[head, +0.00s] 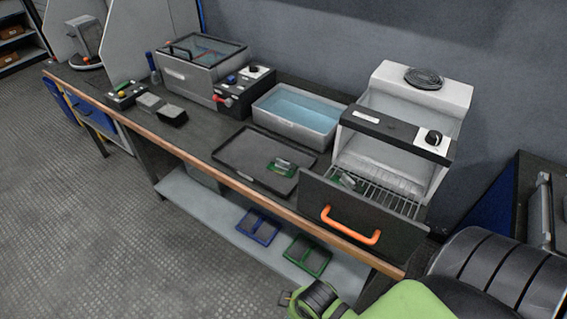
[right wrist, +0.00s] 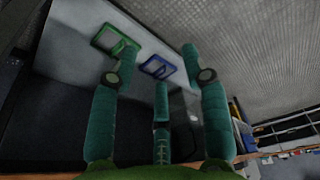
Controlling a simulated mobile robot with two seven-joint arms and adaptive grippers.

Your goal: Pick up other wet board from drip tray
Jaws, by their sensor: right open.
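One green circuit board (head: 281,167) lies on the dark, shallow drip tray (head: 240,155) in the middle of the bench, near the tray's right side. Another green board (head: 349,181) stands on the wire rack of the pulled-out drawer (head: 325,200), to the right of the tray. My right gripper (right wrist: 158,70) shows in the right wrist view with its teal fingers spread and nothing between them. No board shows in that view. My green and black right arm enters the head view at the bottom right, below the bench front. My left gripper is not in view.
The drawer's orange handle (head: 350,226) juts out beside the tray. A blue liquid bath (head: 296,113) stands behind the tray; a lidded tank (head: 200,65) is further left. Blue (head: 258,226) and green (head: 307,255) trays lie on the lower shelf. The bench has a wooden front edge (head: 220,175).

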